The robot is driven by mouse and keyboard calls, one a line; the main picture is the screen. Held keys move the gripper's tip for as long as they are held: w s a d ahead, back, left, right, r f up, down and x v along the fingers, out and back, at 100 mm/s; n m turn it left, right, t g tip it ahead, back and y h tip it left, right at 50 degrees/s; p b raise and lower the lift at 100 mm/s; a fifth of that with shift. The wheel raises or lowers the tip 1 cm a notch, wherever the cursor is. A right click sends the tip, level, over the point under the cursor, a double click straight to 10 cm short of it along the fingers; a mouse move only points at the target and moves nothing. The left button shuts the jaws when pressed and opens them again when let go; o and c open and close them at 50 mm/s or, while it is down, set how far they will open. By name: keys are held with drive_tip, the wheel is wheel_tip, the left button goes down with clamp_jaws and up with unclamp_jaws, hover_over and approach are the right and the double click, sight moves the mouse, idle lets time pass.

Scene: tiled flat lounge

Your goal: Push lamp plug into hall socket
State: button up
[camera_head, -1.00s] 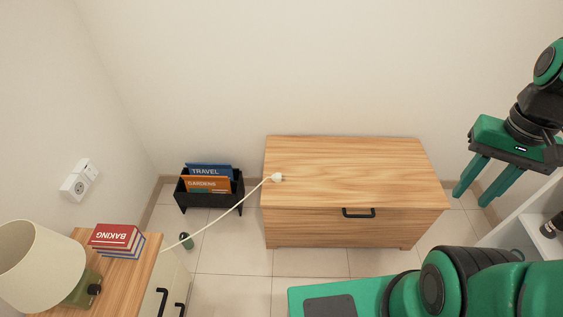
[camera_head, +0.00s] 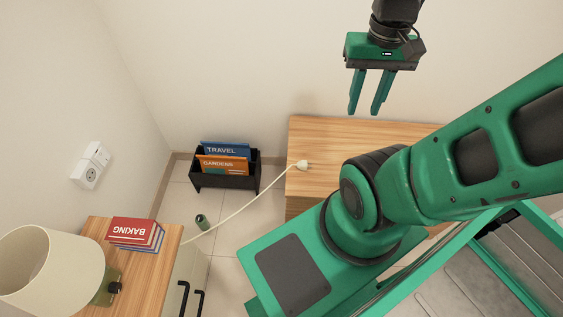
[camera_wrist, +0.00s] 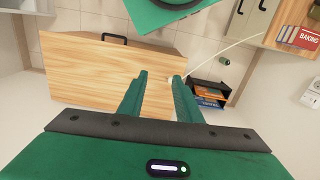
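The white lamp plug (camera_head: 303,165) lies on the left end of the wooden chest (camera_head: 325,135), with its pale cord running left toward the side cabinet. The lamp (camera_head: 52,270) has a cream shade and a green base. The white hall socket (camera_head: 90,175) is on the left wall, and it shows at the right edge of the wrist view (camera_wrist: 312,92). My gripper (camera_head: 365,111) is open and empty, pointing down above the chest, apart from the plug. In the wrist view, the plug (camera_wrist: 171,80) is partly hidden by one finger of my gripper (camera_wrist: 160,76).
Books (camera_head: 134,233) lie beside the lamp on the side cabinet (camera_head: 150,270). A black rack (camera_head: 225,180) holding TRAVEL and GARDENS stands left of the chest. A small green cylinder (camera_head: 201,221) is on the floor near the cord. My arm hides the chest's right part.

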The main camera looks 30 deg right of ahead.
drive_tip(key=shift+d, duration=0.4)
drive_tip(key=shift+o, duration=1.2)
drive_tip(key=shift+s, duration=0.1)
drive_tip(key=shift+o, duration=1.2)
drive_tip(key=shift+s+r, duration=0.15)
drive_tip(key=shift+s, duration=0.25)
drive_tip(key=m, duration=1.9)
hover_over(303, 163)
wheel_tip(303, 163, down, 37)
drive_tip(key=shift+w+f, duration=0.15)
drive_tip(key=shift+f, duration=4.85)
